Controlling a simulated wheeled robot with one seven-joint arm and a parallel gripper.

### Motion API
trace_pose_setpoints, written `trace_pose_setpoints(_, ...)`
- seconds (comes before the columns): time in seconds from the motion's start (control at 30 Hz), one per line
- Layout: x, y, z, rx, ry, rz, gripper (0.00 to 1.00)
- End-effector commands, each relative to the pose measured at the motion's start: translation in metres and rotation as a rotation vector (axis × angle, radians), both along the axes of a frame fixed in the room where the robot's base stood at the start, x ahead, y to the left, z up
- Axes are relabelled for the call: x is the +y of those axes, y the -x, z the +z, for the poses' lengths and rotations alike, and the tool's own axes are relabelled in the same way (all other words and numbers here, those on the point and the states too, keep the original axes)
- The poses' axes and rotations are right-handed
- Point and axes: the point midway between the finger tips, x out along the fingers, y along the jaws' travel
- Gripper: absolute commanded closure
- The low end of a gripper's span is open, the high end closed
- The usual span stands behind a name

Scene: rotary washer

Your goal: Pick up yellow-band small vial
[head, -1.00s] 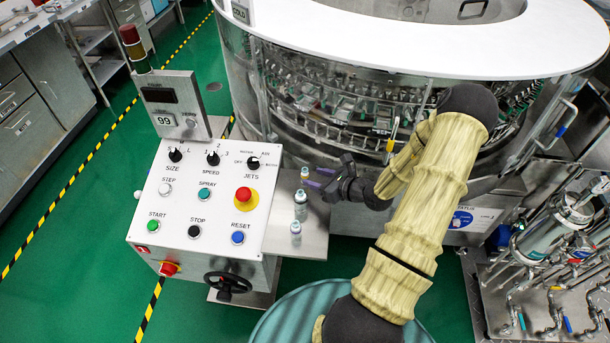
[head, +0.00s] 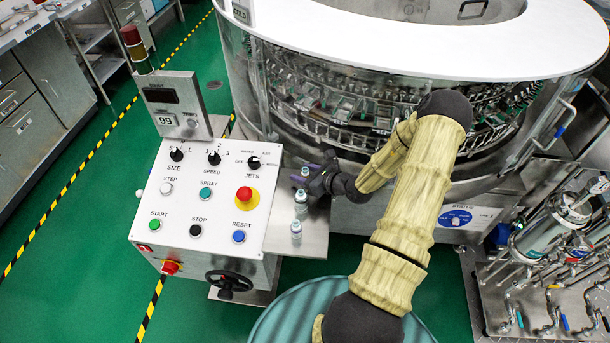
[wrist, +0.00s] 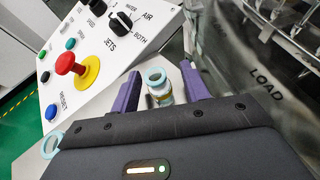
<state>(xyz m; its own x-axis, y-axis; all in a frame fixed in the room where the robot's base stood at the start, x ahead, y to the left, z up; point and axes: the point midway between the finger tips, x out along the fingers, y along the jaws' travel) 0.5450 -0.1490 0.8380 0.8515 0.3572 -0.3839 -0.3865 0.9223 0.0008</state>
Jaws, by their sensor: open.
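A small clear vial with a teal rim and a yellowish band (wrist: 160,97) stands upright between my two purple fingers in the wrist view. In the head view its top (head: 305,171) shows at the far end of the metal side shelf, partly hidden by my gripper. My gripper (head: 312,173) is open, with a finger on each side of this vial. In the wrist view the gripper (wrist: 160,88) shows gaps beside the vial. A larger vial (head: 301,197) and another small vial (head: 296,229) stand nearer on the shelf; their bands are too small to tell.
The control panel (head: 180,215) with its red stop button (head: 244,194) stands just left of the shelf (head: 315,240). The rotary washer's glass and metal wall (head: 340,110) is close behind my gripper. A teal rim (wrist: 50,145) shows beside my gripper's body.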

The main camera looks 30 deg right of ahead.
Motion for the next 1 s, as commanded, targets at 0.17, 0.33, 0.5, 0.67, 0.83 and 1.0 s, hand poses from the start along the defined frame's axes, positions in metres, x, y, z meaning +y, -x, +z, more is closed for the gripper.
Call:
trace_pose_setpoints(0.17,-0.001,0.0006,0.0002,0.0,0.0,-0.001,0.54)
trace_pose_setpoints(0.33,-0.0021,0.0009,0.0002,0.0,0.0,-0.003,0.54)
trace_pose_setpoints(0.5,-0.002,0.0009,0.0002,0.0,0.0,-0.003,0.86)
trace_pose_setpoints(0.67,-0.0018,0.0009,0.0002,0.0,0.0,-0.002,1.0)
trace_pose_setpoints(0.83,-0.0004,0.0006,0.0002,0.0,0.0,0.0,1.0)
trace_pose_setpoints(1.0,0.0002,0.0002,0.0031,-0.001,0.001,0.002,1.0)
